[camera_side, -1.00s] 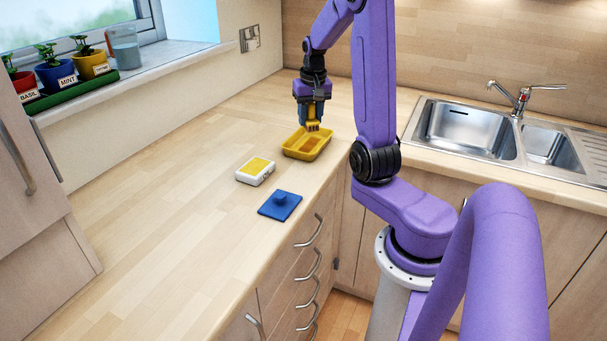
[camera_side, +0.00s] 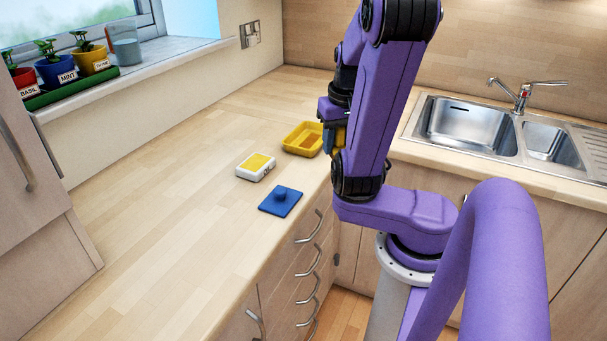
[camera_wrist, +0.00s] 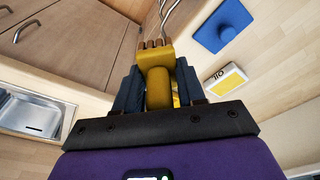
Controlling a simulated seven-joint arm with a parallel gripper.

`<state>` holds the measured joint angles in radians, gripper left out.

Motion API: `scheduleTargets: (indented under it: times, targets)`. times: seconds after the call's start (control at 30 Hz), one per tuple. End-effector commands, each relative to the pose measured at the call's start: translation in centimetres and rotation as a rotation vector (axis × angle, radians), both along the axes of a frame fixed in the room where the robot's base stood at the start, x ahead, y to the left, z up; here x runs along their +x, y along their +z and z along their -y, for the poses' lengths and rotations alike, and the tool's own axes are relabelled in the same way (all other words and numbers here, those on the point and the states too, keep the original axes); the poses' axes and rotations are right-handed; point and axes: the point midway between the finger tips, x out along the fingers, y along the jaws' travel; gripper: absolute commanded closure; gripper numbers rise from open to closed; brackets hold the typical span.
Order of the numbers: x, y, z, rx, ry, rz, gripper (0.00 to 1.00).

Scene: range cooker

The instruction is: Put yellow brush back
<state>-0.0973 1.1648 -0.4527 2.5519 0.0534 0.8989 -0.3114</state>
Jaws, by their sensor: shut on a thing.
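In the wrist view the yellow brush (camera_wrist: 157,75) is held by its handle between the two dark fingers of my gripper (camera_wrist: 158,92), with its bristle end pointing up in the picture. In the side view my gripper (camera_side: 331,137) is mostly hidden behind my arm, and the brush cannot be made out clearly there. The yellow tray (camera_side: 290,147) stands on the worktop just left of my gripper; its floor looks orange-brown. In the wrist view only a sliver of yellow shows behind the right finger.
A white box with a yellow top (camera_side: 256,168) and a blue lid-like square with a knob (camera_side: 280,202) lie on the worktop. Both show in the wrist view. The sink (camera_side: 470,130) is at the right. Potted herbs (camera_side: 55,70) stand on the sill. The worktop at left is clear.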

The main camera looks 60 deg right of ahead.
Motion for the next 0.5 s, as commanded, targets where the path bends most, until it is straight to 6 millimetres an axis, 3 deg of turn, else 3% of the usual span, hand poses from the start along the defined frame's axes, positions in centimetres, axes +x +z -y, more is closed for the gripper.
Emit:
scheduleTargets:
  times: [0.17, 0.5]
  targets:
    - [0.5, -0.4, 0.1, 0.003, 0.003, -0.002, 0.94]
    - [3.3, -1.9, 1.8, 0.002, 0.005, -0.002, 0.94]
